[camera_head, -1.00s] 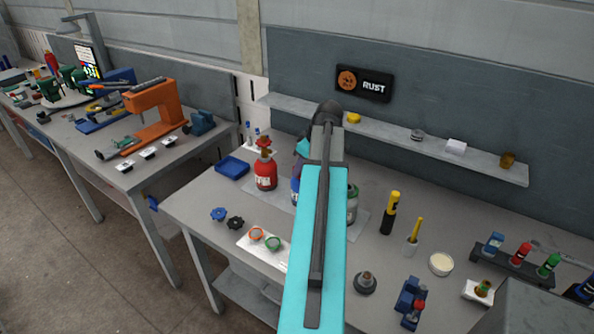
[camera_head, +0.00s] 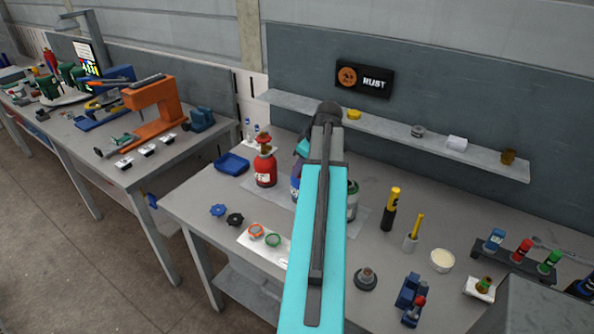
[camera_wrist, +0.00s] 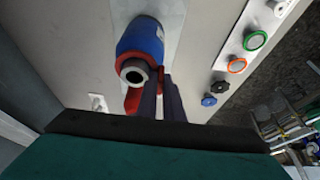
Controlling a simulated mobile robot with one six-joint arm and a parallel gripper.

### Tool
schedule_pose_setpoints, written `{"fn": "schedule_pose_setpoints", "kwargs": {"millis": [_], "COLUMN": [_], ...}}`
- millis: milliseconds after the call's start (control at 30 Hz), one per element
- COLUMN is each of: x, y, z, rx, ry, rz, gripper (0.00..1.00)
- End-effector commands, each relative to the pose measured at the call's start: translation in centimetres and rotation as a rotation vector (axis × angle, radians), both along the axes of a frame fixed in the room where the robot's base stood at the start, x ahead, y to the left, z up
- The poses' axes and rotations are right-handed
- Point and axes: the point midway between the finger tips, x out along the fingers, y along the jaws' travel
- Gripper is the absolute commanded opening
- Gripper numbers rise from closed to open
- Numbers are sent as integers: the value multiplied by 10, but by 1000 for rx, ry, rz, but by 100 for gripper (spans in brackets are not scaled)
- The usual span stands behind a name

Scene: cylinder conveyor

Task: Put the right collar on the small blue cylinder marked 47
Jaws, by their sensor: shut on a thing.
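The blue cylinder (camera_wrist: 144,35) stands below my wrist camera; its number is not readable. A red collar (camera_wrist: 125,64) lies around its top, surrounding a grey neck with a dark opening; whether it is fully seated I cannot tell. My gripper (camera_wrist: 162,84) has its dark fingers close together at the collar's edge, shut on it. In the head view my arm hides the gripper and most of the blue cylinder (camera_head: 295,188). An orange ring collar (camera_head: 256,231) and a green ring collar (camera_head: 273,240) lie on a white card (camera_head: 283,256).
A red cylinder (camera_head: 265,170) stands left of the blue one, a grey-green cylinder (camera_head: 352,203) to its right. Blue (camera_head: 218,210) and black (camera_head: 235,219) handwheels lie near the front edge. A shelf (camera_head: 390,128) runs behind. A blue tray (camera_head: 231,163) lies left.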

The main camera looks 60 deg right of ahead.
Motion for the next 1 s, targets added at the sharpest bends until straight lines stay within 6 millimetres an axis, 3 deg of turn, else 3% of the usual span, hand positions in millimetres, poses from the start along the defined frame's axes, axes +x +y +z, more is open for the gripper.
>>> {"fn": "schedule_pose_setpoints", "kwargs": {"millis": [33, 167, 667, 1000], "x": [0, 0, 0, 0], "y": [0, 0, -1, -1], "z": [-1, 0, 0, 13], "rx": [0, -1, -2, -2], "ry": [0, 0, 0, -1], "rz": [0, 0, -1, -1], "gripper": [9, 29, 29, 29]}}
